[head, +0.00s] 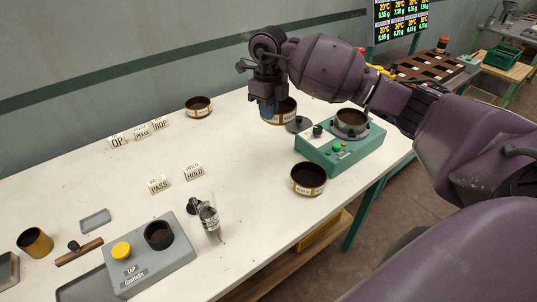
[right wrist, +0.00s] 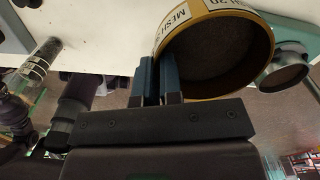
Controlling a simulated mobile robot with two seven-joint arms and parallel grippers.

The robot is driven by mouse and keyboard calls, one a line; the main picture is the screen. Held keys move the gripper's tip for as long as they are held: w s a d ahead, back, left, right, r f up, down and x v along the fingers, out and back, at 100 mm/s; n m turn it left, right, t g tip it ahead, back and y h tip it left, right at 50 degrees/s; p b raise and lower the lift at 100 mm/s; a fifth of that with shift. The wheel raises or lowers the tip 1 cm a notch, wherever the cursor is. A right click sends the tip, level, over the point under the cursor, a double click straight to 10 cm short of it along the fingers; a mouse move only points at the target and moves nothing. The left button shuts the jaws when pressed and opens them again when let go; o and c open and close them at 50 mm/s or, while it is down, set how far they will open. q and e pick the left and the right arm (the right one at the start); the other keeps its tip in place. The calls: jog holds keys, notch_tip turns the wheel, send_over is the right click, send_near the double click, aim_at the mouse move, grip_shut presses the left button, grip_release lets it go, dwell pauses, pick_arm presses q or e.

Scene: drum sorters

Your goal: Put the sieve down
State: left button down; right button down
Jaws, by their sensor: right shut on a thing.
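My right gripper (head: 267,108) is shut on the wall of a round brass-rimmed sieve (head: 284,112) with a dark inside and a white label. In the right wrist view the blue fingers (right wrist: 158,80) pinch the rim of this sieve (right wrist: 215,50), whose label reads MESH and a number. It is over the back middle of the white table (head: 245,140); I cannot tell whether it touches the top. Two similar sieves stand on the table, one at the back (head: 198,107) and one near the front edge (head: 308,180). My left gripper is out of view.
A green machine (head: 340,150) with a metal bowl stands right of the held sieve, with a black lid (head: 298,125) close by. Label cards (head: 140,132) stand at the back left. A glass cylinder (head: 209,216) and grey tap device (head: 150,262) are in front. The middle is clear.

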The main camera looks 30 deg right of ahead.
notch_tip(320, 180, down, 15)
jog(key=shift+b, duration=0.4)
dwell(0.4)
jog(key=shift+f, duration=0.15)
jog(key=c, duration=1.3)
grip_release()
notch_tip(320, 180, up, 12)
jog(key=shift+r, duration=0.2)
